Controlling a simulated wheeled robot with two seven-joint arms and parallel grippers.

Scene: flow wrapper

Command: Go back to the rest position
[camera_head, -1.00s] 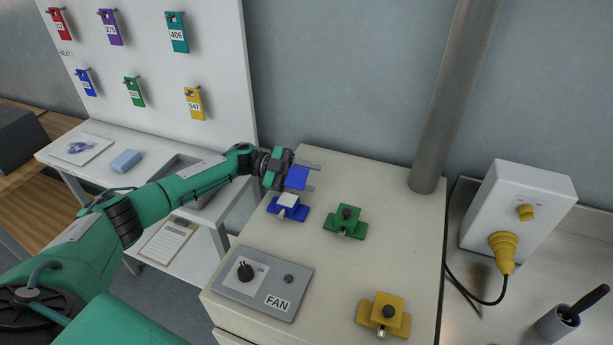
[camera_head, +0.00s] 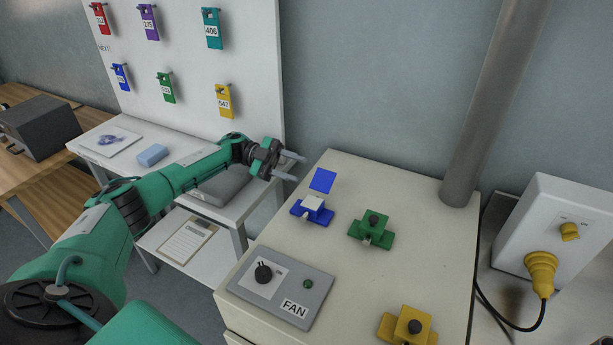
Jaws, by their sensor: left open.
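My left arm comes in from the left. Its gripper (camera_head: 291,167) is open and empty, just left of the cream cabinet's back left corner. A blue flap (camera_head: 322,181) stands tilted up behind the blue block with a pale top (camera_head: 313,209) on the cabinet (camera_head: 345,262). The gripper is apart from both, with a gap to the left of the flap. My right gripper is not in view.
A green block (camera_head: 371,231), a yellow block (camera_head: 408,327) and the FAN panel (camera_head: 282,285) are on the cabinet. A grey pipe (camera_head: 492,110) rises behind it. A white socket box (camera_head: 556,235) stands right. Tags hang on a white board (camera_head: 190,55).

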